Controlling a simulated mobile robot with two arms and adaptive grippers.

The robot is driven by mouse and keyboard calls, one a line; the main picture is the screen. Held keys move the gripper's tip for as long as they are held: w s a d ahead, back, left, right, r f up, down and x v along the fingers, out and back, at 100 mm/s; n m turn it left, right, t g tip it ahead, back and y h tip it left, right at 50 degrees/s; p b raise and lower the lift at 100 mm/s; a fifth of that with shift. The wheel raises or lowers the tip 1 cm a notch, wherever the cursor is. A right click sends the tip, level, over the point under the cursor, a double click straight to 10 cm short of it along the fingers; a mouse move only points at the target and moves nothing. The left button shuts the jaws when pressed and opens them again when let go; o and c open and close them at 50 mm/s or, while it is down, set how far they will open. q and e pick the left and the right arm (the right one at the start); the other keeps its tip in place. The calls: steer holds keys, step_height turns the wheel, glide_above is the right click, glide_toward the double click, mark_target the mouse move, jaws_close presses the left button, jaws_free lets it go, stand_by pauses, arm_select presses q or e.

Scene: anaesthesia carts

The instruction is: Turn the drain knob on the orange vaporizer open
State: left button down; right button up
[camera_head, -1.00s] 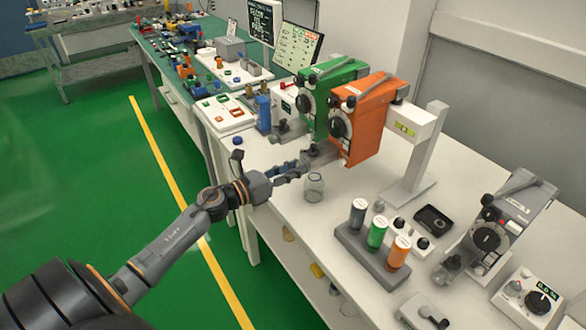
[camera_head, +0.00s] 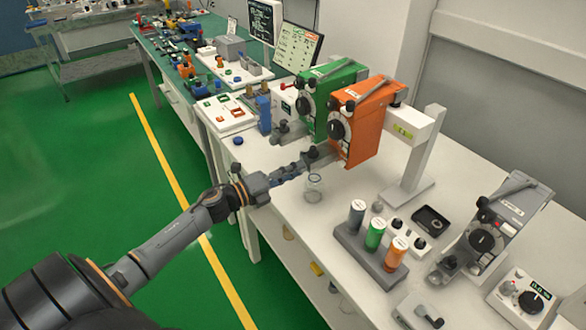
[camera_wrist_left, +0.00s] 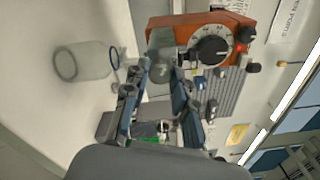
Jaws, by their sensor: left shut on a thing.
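The orange vaporizer (camera_head: 361,130) stands on the white table, in front of a green vaporizer (camera_head: 328,93). Its black dial (camera_head: 336,128) faces my left arm. In the left wrist view, the orange vaporizer (camera_wrist_left: 203,27) lies beyond the fingers, its dial (camera_wrist_left: 212,49) to the right of them. My left gripper (camera_head: 308,158) is at the vaporizer's low front. Its fingertips (camera_wrist_left: 161,72) are closed on the small dark drain knob, below the grey drain block (camera_wrist_left: 161,41). The fingers mostly hide the knob, so its angle cannot be told. My right gripper is not in view.
A clear glass jar (camera_head: 314,187) stands just below the gripper, and also shows in the left wrist view (camera_wrist_left: 84,62). A rack with several coloured bottles (camera_head: 375,233) and a grey vaporizer (camera_head: 490,235) stand to the right. A white post (camera_head: 418,160) is beside the orange vaporizer.

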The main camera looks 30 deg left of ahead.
arm_select(q)
steer(key=shift+a+n+p, duration=0.1)
steer(key=shift+n+p, duration=1)
steer(key=shift+n, duration=3.2)
steer(key=c, duration=1.1)
jaws_free()
steer(key=shift+f, duration=0.1)
steer(key=shift+o, duration=0.2)
